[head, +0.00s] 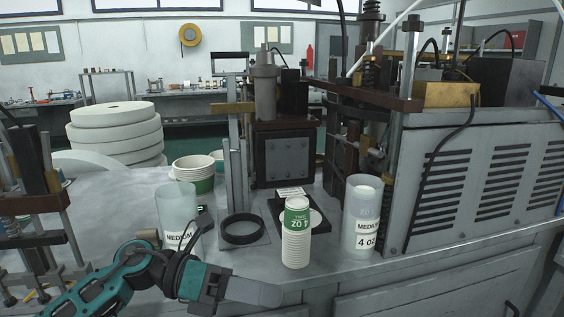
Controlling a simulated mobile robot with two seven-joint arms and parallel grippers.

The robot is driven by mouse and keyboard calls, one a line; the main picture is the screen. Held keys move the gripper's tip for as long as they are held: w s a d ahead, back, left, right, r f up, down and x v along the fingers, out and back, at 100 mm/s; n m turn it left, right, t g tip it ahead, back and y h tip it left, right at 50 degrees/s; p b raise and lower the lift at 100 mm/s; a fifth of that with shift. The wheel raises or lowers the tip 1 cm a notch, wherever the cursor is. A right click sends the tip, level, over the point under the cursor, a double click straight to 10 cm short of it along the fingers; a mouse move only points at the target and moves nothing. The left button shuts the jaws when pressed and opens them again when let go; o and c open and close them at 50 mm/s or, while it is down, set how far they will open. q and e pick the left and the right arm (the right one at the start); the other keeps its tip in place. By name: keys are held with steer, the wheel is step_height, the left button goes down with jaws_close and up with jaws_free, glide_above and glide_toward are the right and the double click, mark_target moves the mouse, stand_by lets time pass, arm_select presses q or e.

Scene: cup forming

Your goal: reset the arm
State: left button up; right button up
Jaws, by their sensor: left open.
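My left arm (115,280) comes in from the lower left. Its teal and black left gripper (264,292) points right in front of the counter's front edge. The jaws are open and I see nothing between them; one grey finger hides most of the other. A stack of white paper cups (296,247) with a green band stands upside down on the counter, just beyond and right of the fingertips. The gripper appears apart from it. My right gripper is not in view.
A clear "MEDIUM" cylinder (177,212) stands behind my left forearm. A "MEDIUM 4 oz" cylinder (361,215) stands right of the cup stack. A black ring (243,229) lies between them. The cup-forming machine (470,165) fills the right side. Green-and-white tubs (194,172) stand behind.

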arm_select(q)
steer(key=a+f+n+t+y, duration=0.35)
steer(key=n+t, duration=0.25)
steer(key=n, duration=0.5)
steer(key=w+a+f+n+t+y, duration=0.15)
steer(key=f+n+t, duration=0.45)
steer(key=n, duration=0.6)
steer(key=a+f+n+t+y, duration=0.35)
steer(key=n+t, duration=0.35)
steer(key=n, duration=0.4)
steer(key=s+a+f+n+g+y, duration=0.2)
steer(key=s+f+n, duration=0.3)
steer(key=f, duration=0.3)
steer(key=s+a+f+n+g+y, duration=0.3)
steer(key=s+a+f+n+g, duration=0.1)
steer(key=s+f, duration=0.4)
steer(key=shift+a+f+n+y, duration=0.15)
steer(key=shift+f+n+y, duration=0.15)
steer(key=shift+n, duration=0.2)
steer(key=shift+r, duration=0.1)
